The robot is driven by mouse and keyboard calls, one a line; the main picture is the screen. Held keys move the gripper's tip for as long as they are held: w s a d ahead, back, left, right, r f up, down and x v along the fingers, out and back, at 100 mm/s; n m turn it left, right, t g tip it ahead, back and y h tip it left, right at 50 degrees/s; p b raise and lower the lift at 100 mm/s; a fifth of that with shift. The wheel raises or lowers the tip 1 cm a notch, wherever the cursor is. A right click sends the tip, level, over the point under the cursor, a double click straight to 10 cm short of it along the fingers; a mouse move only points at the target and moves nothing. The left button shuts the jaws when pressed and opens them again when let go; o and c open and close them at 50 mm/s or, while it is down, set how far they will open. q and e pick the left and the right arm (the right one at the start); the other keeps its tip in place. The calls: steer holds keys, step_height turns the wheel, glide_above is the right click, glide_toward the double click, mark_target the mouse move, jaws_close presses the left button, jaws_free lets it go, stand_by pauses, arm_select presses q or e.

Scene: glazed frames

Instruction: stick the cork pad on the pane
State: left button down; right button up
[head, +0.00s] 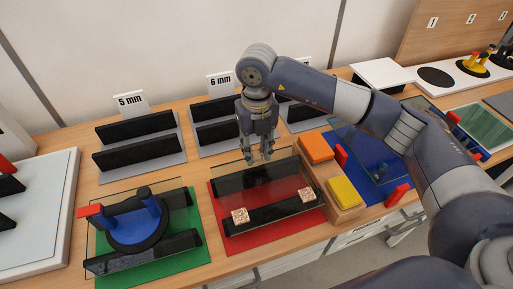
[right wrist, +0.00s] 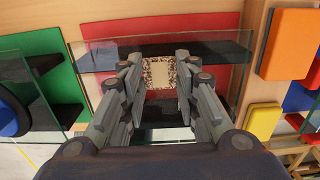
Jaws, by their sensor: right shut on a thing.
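A clear glass pane (head: 268,194) lies on two black bars over a red mat (head: 225,248). Two speckled cork pads sit on its front part, a left pad (head: 240,215) and a right pad (head: 306,195). My right gripper (head: 262,156) points down over the back part of the pane, near the back bar. In the right wrist view, the right gripper (right wrist: 160,78) is shut on another cork pad (right wrist: 159,70), which shows a pale square in its middle. Whether this pad touches the glass I cannot tell. My left gripper is not in view.
A green mat (head: 190,255) at left carries a pane with a blue-handled black ring (head: 138,226). Black racks (head: 140,157) stand behind.

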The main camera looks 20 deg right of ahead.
mark_target(256, 155)
steer(key=shift+f, duration=0.15)
steer(key=shift+f+b, duration=1)
steer(key=shift+f, duration=0.1)
steer(key=shift+f+b, duration=0.4)
steer(key=shift+b, duration=0.15)
stand_by(1.2)
steer(key=o, duration=0.7)
